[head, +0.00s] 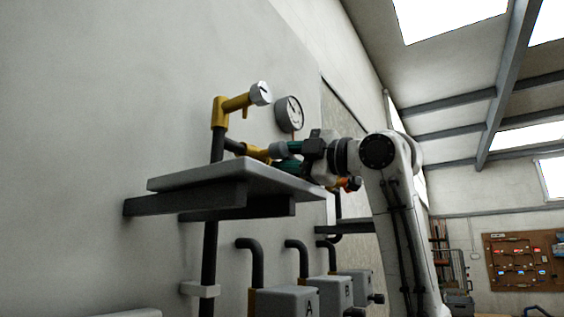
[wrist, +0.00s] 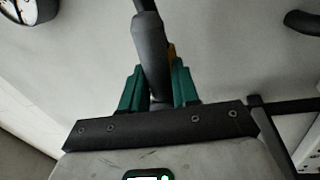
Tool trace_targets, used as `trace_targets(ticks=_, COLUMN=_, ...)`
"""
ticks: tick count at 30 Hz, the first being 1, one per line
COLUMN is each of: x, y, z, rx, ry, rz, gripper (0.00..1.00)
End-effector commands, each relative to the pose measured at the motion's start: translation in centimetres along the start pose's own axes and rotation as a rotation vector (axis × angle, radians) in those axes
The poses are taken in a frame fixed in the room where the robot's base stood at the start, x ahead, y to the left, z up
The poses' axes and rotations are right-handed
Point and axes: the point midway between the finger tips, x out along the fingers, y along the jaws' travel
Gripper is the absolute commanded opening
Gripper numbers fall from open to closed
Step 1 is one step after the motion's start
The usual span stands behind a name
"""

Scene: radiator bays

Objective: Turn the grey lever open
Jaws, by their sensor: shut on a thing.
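The grey lever (head: 278,148) juts out from a brass valve body (head: 257,152) above the shelf in the head view. In the wrist view the lever (wrist: 151,52) is a dark grey rounded handle running down between the green fingers. My gripper (head: 291,162) is at the lever's end, its green fingers shut on it. In the wrist view the gripper (wrist: 159,82) has one finger on each side of the handle. The handle's lower end is hidden among the fingers and the palm.
A pale shelf (head: 215,178) on dark brackets lies just under the valve and gripper. A round gauge (head: 289,113) is on the wall behind. A brass tap with a pale round knob (head: 261,94) stands to the left. Boxes marked A (head: 287,301) and B (head: 334,290) sit below.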

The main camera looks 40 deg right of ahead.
Motion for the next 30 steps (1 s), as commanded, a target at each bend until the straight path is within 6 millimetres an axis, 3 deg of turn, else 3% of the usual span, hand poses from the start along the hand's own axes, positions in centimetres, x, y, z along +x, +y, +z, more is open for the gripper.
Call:
trace_targets(ticks=12, x=-0.16, y=0.36, z=-0.16, rx=-0.171, ry=0.035, rz=-0.005, gripper=0.0)
trace_targets(ticks=28, x=-0.12, y=0.29, z=-0.2, rx=-0.19, ry=0.039, rz=-0.006, gripper=0.0)
trace_targets(ticks=29, x=-0.12, y=0.29, z=-0.2, rx=-0.19, ry=0.039, rz=-0.006, gripper=0.33)
trace_targets(ticks=30, x=-0.12, y=0.3, z=-0.19, rx=-0.19, ry=0.039, rz=-0.006, gripper=0.37)
